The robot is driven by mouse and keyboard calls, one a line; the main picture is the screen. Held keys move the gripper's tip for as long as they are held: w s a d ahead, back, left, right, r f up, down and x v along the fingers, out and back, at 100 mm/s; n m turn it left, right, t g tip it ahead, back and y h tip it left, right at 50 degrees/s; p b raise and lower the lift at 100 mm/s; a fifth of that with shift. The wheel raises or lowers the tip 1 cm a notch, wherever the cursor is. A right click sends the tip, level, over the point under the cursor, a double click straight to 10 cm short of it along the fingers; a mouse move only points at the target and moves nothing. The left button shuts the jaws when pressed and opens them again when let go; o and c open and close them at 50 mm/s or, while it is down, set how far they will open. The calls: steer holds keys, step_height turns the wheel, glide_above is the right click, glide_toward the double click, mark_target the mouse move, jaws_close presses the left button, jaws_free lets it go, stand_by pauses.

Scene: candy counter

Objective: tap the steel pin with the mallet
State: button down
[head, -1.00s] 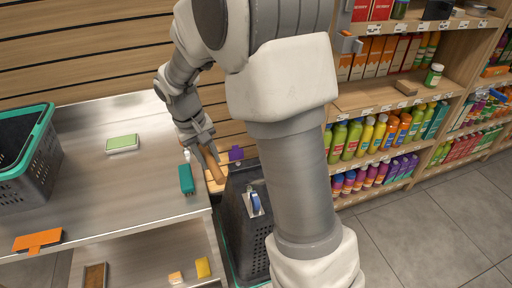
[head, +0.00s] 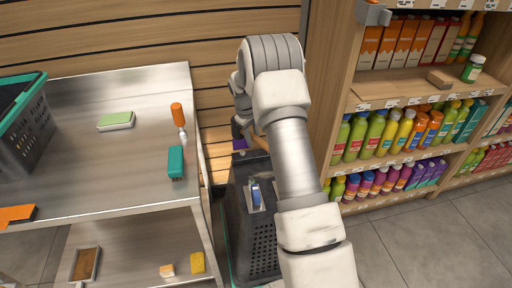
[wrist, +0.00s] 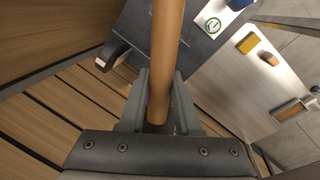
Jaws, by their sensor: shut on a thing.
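My gripper (wrist: 159,92) is shut on a round wooden handle in the wrist view, which I take to be the handle of the mallet (wrist: 166,45). The handle runs up between the fingers and out of the top of the picture. The mallet's head is not in the wrist view. In the head view my arm hides most of the gripper, low by the slatted wall behind the black basket. I cannot make out the steel pin for certain in either view.
A black basket (head: 237,215) stands right of the steel counter (head: 100,165). A purple thing (head: 240,144) shows behind it. On the counter lie a teal brush (head: 176,162), an orange-handled tool (head: 178,116) and a green-topped block (head: 116,120). Bottle shelves (head: 400,165) stand at right.

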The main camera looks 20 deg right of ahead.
steer(key=shift+w+d+f, duration=0.4)
steer(key=shift+d+f, duration=0.4)
steer(key=shift+f, duration=0.05)
steer(key=shift+s+f, duration=0.1)
step_height(320, 180, down, 4)
steer(key=shift+f+b, duration=0.15)
steer(key=shift+b, duration=1.1)
steer(key=c, duration=1.3)
jaws_free()
jaws_close()
